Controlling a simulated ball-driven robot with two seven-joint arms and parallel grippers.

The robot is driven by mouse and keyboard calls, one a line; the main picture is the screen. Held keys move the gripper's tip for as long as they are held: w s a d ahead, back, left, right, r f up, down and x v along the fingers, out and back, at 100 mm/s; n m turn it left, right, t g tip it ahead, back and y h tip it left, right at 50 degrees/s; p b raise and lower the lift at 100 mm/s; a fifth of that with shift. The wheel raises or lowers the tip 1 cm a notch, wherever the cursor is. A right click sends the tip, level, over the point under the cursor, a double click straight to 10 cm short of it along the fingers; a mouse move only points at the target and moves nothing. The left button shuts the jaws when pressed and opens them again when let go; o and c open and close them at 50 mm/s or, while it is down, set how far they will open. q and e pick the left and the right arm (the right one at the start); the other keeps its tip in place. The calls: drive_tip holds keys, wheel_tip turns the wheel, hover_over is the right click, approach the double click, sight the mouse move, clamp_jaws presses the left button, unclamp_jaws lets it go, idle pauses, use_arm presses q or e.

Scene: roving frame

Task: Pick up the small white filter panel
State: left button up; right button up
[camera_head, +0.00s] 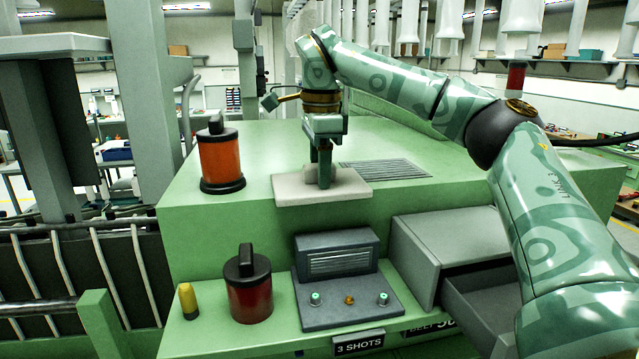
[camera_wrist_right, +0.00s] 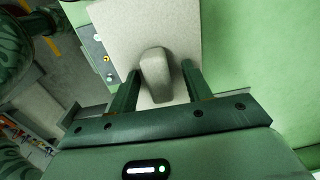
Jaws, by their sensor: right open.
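The small white filter panel (camera_head: 350,185) lies flat on the green machine top, its near edge at or slightly past the machine's front edge. In the right wrist view the panel (camera_wrist_right: 130,25) is a pale plate with a rounded raised grip (camera_wrist_right: 155,65) in its middle. My right gripper (camera_head: 324,178) points down over the panel. In the wrist view my right gripper (camera_wrist_right: 161,75) is open, with one finger on each side of the grip. I cannot tell whether the fingers touch it. My left gripper is in neither view.
An orange canister (camera_head: 220,160) stands left of the panel on the green machine (camera_head: 260,140), which has a vent grille (camera_head: 385,169). Below are a dark red canister (camera_head: 250,295), a yellow-tipped piece (camera_head: 188,300), a control box (camera_head: 345,290) and an open grey drawer (camera_head: 480,310).

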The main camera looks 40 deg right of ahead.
drive_tip(key=shift+a, duration=0.1)
clamp_jaws()
drive_tip(key=shift+r, duration=0.1)
